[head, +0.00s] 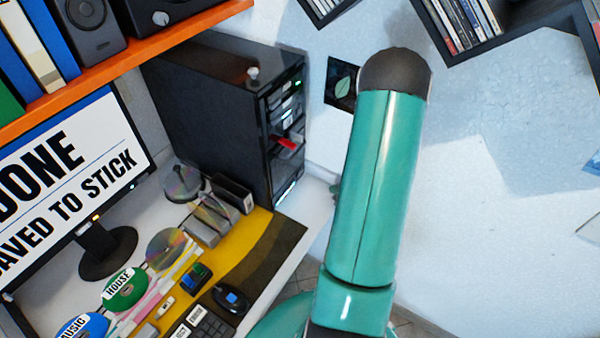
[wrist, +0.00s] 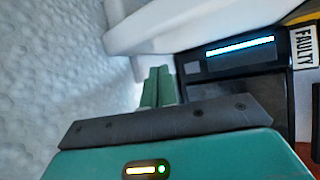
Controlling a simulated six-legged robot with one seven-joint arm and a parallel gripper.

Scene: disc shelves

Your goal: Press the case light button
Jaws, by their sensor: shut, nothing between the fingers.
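The black computer case (head: 215,110) stands upright on the desk in the head view, its front facing right with small lights and a red piece sticking out. Its front shows in the wrist view as a dark panel (wrist: 235,68) with a bright bluish-white light strip (wrist: 240,47). A small grey square (wrist: 192,68) sits at the panel's left end; I cannot tell whether it is the light button. My gripper (wrist: 158,72) is shut and empty, its green fingertips just left of the panel in the picture. Contact is not clear. My arm mostly hides the gripper in the head view.
A label reading FAULTY (wrist: 304,47) is beside the panel. A white edge (wrist: 200,25) crosses above the fingertips in the wrist view. The desk holds a monitor (head: 70,180), discs (head: 125,288) and a mouse (head: 231,298). An orange shelf (head: 130,60) overhangs at upper left.

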